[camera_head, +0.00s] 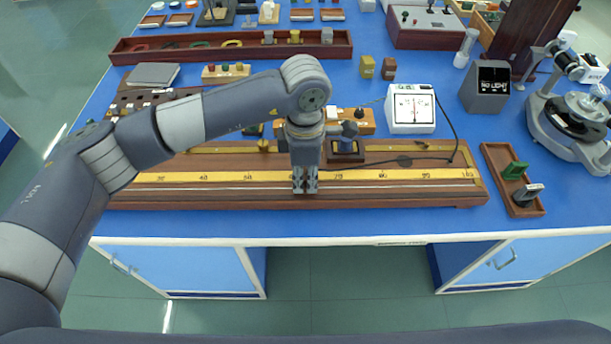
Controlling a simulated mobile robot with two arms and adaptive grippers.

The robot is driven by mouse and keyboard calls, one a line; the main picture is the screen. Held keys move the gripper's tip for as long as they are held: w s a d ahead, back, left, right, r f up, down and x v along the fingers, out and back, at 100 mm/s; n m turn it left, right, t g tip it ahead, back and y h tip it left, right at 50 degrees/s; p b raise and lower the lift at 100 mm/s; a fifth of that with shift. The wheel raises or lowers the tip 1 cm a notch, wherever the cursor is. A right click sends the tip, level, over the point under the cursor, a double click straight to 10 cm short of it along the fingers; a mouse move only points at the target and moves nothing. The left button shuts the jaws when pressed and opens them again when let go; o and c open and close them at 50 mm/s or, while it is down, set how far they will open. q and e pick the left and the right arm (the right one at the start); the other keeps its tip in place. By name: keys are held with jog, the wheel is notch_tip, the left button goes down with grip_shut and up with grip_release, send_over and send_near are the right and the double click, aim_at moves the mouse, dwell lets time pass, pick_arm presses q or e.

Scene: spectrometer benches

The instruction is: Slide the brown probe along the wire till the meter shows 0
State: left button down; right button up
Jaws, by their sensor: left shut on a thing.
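The long wooden wire board (420,197) lies along the front of the blue bench, with a yellow scale and a thin pale wire. My left gripper (305,185) points down over the board, between the 50 and 70 marks. Its fingers are shut on the brown probe, which they almost wholly hide. I cannot tell whether the probe's tip touches the wire. The white meter (410,108) stands behind the board to the right; its needle looks near mid-scale, but the exact reading is too small to tell. My right gripper is out of view.
A dark lead (455,135) runs from the meter down to the board. A grey box (486,87) and a long wooden rack (150,55) stand further back.

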pick_arm(q)
jog(key=shift+s+a+f+b, duration=0.1)
jog(key=shift+f+b, duration=0.25)
dwell(3.9)
jog(key=c, duration=1.5)
grip_release()
jog(key=shift+o, duration=0.2)
jog(key=shift+w, duration=0.2)
jog(key=shift+r, duration=0.1)
notch_tip(320, 180, up, 12)
